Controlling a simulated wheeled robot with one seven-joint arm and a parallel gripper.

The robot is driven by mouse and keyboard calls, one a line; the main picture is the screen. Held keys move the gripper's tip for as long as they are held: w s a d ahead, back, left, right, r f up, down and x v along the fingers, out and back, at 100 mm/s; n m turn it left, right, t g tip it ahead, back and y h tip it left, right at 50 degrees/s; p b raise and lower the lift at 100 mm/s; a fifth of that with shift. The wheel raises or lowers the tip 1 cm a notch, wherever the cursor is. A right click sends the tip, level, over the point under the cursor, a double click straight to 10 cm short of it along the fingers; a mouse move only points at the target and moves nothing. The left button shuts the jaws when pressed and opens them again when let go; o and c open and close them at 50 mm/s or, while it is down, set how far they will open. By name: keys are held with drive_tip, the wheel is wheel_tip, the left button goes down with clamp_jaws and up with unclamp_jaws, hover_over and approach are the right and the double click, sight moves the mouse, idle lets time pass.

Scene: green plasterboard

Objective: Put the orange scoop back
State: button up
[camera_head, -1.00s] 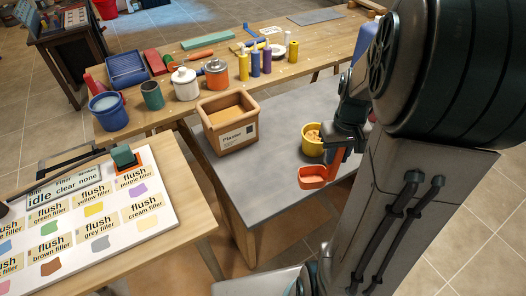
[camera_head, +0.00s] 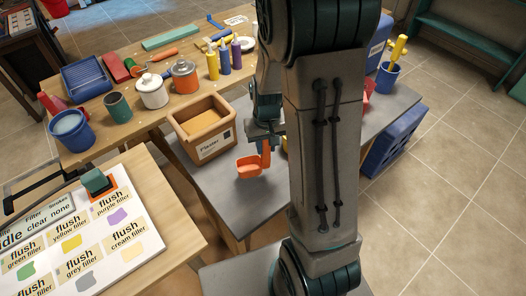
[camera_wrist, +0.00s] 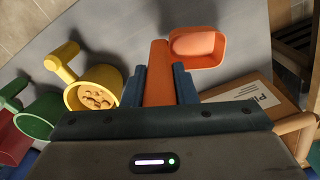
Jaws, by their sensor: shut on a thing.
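The orange scoop (camera_head: 249,166) hangs in front of the cardboard plaster box, over the grey tabletop. In the wrist view the scoop's bowl (camera_wrist: 197,47) points away at the top and its handle stands between my fingers. My gripper (camera_wrist: 159,85) is shut on that handle. In the head view my gripper (camera_head: 265,130) is partly hidden behind my arm. The plaster box (camera_head: 203,130) is open at the top, with tan powder inside; it is close to the scoop on the left.
In the wrist view a yellow scoop (camera_wrist: 92,90) with crumbs, a green scoop (camera_wrist: 38,115) and a red one (camera_wrist: 12,142) stand left of my gripper. A blue pot (camera_head: 387,77) with a yellow tool stands at the right. Grey tabletop (camera_head: 215,190) is bare in front of the box.

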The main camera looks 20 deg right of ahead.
sight(264, 154)
drive_tip(key=shift+w+a+f+p, duration=0.1)
drive_tip(key=shift+a+f+p, duration=0.1)
drive_tip(key=shift+f, duration=0.95)
drive_tip(key=shift+w+a+f+p, duration=0.1)
drive_tip(key=shift+f+p, duration=0.1)
drive_tip(key=shift+f, duration=0.9)
drive_tip(key=shift+f, duration=0.2)
drive_tip(key=o, duration=1)
drive_tip(key=shift+r, duration=0.1)
